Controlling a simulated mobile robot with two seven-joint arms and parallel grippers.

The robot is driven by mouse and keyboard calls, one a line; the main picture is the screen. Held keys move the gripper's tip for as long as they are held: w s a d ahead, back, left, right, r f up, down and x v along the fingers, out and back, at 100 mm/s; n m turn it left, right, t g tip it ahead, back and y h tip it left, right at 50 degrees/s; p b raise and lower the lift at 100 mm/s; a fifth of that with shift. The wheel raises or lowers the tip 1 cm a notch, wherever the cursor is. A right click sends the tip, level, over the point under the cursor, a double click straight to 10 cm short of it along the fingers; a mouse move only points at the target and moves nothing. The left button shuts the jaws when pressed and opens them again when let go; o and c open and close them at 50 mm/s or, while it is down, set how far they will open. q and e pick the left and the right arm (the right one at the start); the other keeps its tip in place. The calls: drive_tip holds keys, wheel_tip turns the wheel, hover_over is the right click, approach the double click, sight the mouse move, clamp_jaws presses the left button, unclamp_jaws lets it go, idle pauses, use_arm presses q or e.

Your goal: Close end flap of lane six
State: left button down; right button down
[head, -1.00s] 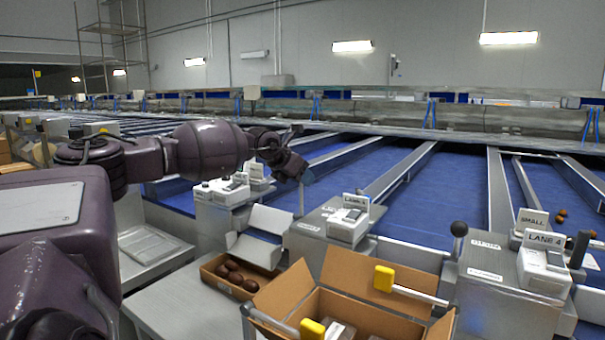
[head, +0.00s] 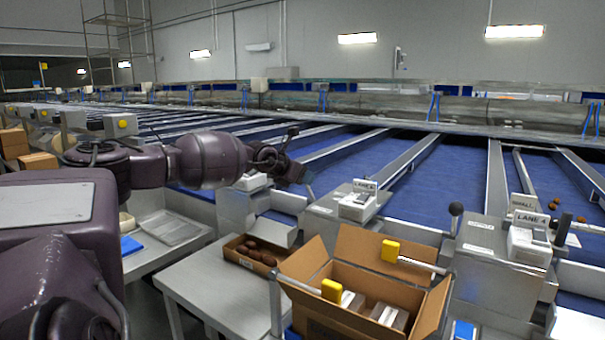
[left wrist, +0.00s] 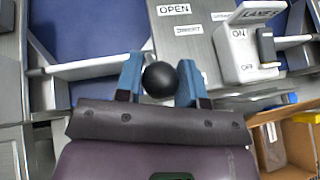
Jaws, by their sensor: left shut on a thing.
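My left gripper (left wrist: 161,82) has its blue fingers on either side of a black ball knob (left wrist: 160,78) and is shut on it. The knob sits beside a grey metal housing (left wrist: 190,45) with an OPEN label (left wrist: 174,9). In the head view, my left gripper (head: 295,173) is over the end of a lane left of the middle, and the knob cannot be made out there. A pale angled panel (head: 272,231), perhaps the end flap, shows below it. My right gripper is not in view.
A white ON/OFF switch box (left wrist: 238,52) stands close to the gripper. Blue belts (head: 400,180) stretch behind.

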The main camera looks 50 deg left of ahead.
use_arm(q)
drive_tip(key=shift+s+d+f, duration=0.1)
drive_tip(key=shift+s+f, duration=0.1)
drive_tip(key=shift+f, duration=0.05)
idle(0.3)
drive_tip(key=c, duration=0.8)
unclamp_jaws()
drive_tip(key=shift+o, duration=0.2)
drive_tip(key=shift+r, duration=0.1)
drive_tip(key=shift+s, duration=0.1)
